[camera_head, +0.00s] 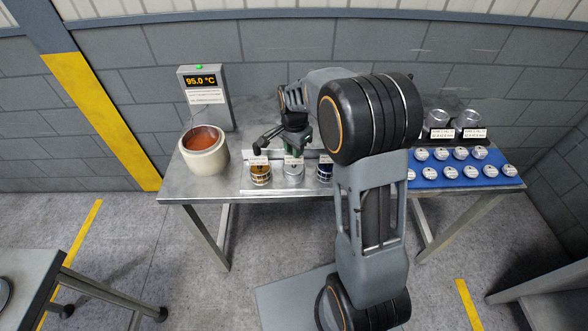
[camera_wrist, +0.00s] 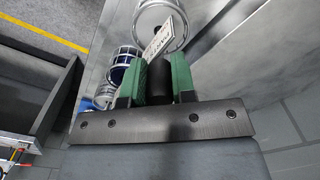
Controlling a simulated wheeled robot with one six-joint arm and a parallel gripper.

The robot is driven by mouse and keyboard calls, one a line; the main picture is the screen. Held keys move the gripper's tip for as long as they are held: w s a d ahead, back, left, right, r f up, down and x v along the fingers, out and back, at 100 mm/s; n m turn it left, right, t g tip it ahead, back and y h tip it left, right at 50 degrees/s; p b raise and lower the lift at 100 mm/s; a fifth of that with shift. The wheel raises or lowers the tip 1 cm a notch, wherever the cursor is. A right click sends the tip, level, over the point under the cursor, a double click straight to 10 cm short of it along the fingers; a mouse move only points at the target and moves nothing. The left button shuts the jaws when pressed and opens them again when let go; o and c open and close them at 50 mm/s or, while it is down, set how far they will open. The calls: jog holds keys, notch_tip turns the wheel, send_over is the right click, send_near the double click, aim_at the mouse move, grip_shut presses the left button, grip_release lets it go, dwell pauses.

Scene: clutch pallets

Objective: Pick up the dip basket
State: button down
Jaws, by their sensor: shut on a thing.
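The dip basket seems to be the silver, ringed container (camera_head: 293,171) in the middle of a row of three on the bench, below my gripper. In the wrist view a round silver basket (camera_wrist: 150,14) with a white tag shows just beyond my fingers. My gripper (camera_wrist: 160,80) has green finger pads closed on a black upright grip, which appears to belong to this basket. My gripper also shows in the head view (camera_head: 294,152), pointing down. I cannot tell whether the basket is clear of the plate.
A gold container (camera_head: 260,176) and a blue one (camera_head: 325,174) stand on either side. A cream pot (camera_head: 204,155) with orange-brown contents is at the left, before a 95.0 °C display (camera_head: 205,92). A blue mat (camera_head: 452,178) with several silver discs lies right.

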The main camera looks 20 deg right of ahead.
jog(key=shift+w+r, duration=0.1)
jog(key=shift+r, duration=0.05)
jog(key=shift+r, duration=0.15)
